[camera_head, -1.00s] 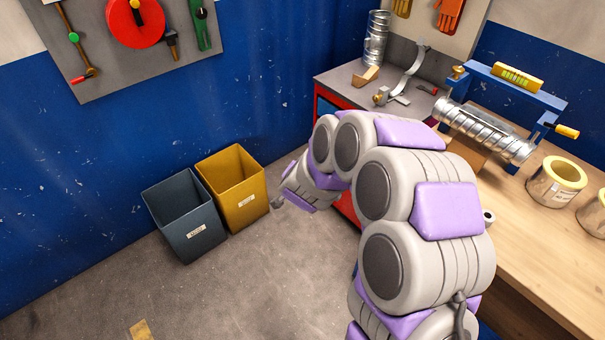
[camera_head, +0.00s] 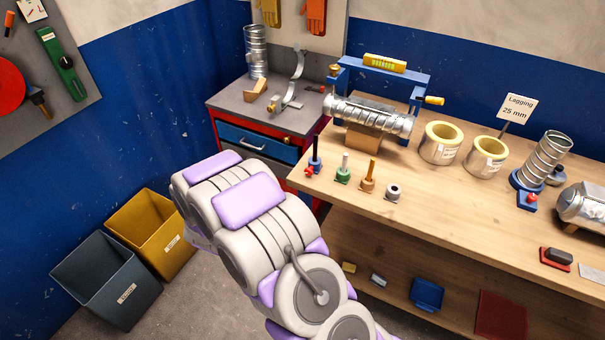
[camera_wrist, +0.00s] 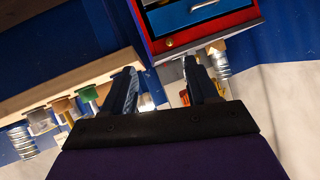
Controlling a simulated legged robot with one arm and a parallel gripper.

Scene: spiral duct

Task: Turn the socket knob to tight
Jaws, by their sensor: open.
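A blue socket (camera_head: 522,180) stands toward the right of the workbench, with a tilted spiral duct (camera_head: 546,158) in it. A red knob (camera_head: 532,198) is on the blue part at the socket's front; its setting is too small to read. My gripper (camera_wrist: 160,88) is open and empty in the wrist view, with two dark fingers apart. In the head view the gripper is hidden behind my arm, which is off the bench's left end, well away from the socket.
The workbench (camera_head: 440,215) carries a clamped duct (camera_head: 368,115), two yellow-rimmed rolls (camera_head: 441,143) and several small upright tools at its left end. A red cabinet (camera_head: 265,125) stands beside it, also in the wrist view (camera_wrist: 200,25). Bins (camera_head: 150,232) stand on the floor.

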